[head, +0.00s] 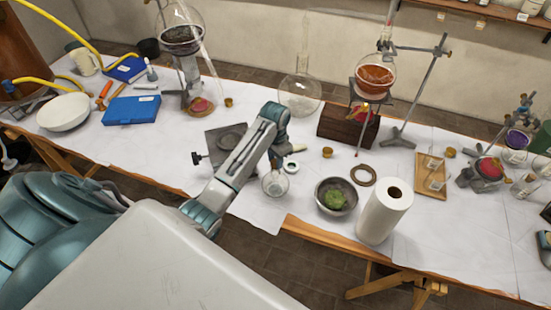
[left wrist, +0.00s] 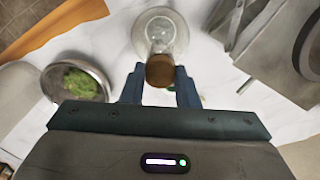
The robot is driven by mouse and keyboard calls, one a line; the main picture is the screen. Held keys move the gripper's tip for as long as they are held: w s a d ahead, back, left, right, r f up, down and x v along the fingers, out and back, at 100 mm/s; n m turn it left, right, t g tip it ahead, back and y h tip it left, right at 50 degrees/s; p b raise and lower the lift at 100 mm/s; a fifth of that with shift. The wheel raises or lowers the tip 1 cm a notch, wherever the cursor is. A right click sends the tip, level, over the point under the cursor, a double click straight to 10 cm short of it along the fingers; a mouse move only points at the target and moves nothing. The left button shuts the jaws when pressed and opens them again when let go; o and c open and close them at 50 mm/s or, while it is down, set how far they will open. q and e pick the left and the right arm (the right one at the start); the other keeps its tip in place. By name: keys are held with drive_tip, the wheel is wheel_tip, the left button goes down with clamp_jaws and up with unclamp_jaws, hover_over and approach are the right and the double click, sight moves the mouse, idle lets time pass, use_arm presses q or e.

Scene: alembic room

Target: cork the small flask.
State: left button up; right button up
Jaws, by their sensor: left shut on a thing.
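The small flask (head: 274,184) is a clear glass one standing on the white-covered table, and it also shows in the left wrist view (left wrist: 160,30). My left gripper (left wrist: 160,88) is shut on a brown cork (left wrist: 160,70). In the left wrist view the cork lines up with the flask's neck, and I cannot tell whether it is in the mouth or just above it. In the head view my left gripper (head: 277,158) is over the flask, and its wrist hides the cork. My right gripper is not in view.
A metal bowl with green stuff (head: 323,205) and a paper roll (head: 382,217) stand right of the flask. A cork ring (head: 363,175) lies behind them. A grey stand base (head: 216,143) is to the left, and a round flask (head: 300,95) stands behind.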

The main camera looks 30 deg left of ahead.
sight(275, 162)
use_arm(q)
drive_tip(key=shift+f, duration=0.1)
idle(0.3)
drive_tip(key=o, duration=1.4)
drive_tip(key=shift+c, duration=0.2)
drive_tip(key=shift+r, duration=3.5)
